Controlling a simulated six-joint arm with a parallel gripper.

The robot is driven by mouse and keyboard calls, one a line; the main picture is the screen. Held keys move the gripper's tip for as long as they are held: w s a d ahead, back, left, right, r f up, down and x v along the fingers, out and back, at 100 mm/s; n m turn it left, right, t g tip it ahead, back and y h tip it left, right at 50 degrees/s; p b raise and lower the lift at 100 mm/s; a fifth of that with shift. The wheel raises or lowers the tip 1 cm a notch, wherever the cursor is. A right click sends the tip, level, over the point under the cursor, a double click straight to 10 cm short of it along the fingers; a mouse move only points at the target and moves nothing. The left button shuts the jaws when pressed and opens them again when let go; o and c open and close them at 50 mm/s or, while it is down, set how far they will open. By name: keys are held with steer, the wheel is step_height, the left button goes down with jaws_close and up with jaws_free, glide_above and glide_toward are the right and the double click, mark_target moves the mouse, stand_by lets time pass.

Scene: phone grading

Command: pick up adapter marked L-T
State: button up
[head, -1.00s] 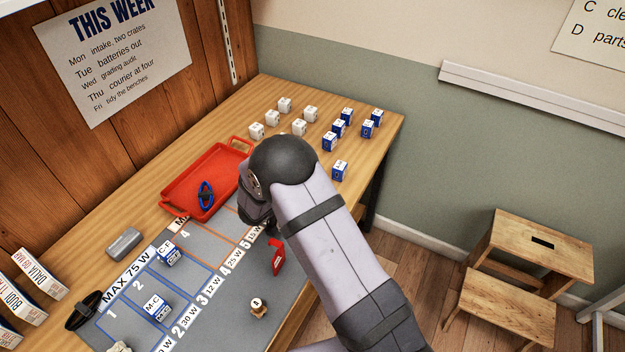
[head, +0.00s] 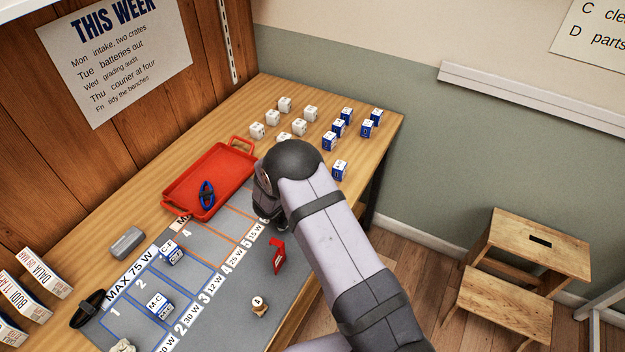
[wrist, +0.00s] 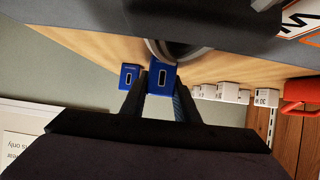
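My gripper (wrist: 162,92) shows in the wrist view with its two dark fingers at either side of a blue adapter (wrist: 162,77). The adapter fills the gap between the fingertips, and its dark port faces the camera. It looks gripped, but the contact is small in the picture. Its marking cannot be read, so I cannot tell whether it is L-T. In the head view my arm hides the fingertips near the far end of the grey mat. A separate blue adapter (head: 340,169) stands near the table's right edge, and it seems to show in the wrist view (wrist: 130,76).
Several white adapters (head: 285,104) and blue adapters (head: 367,128) stand at the table's back. A red tray (head: 178,190) holds a blue-and-dark item. The grey mat (head: 195,262) bears adapters C-F (head: 170,252) and M-C (head: 159,304).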

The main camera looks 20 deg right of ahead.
steer(key=c, duration=0.4)
steer(key=shift+r, duration=0.1)
step_height(320, 180, up, 10)
steer(key=shift+f+b, duration=0.1)
steer(key=shift+b, duration=0.35)
steer(key=shift+a, duration=0.1)
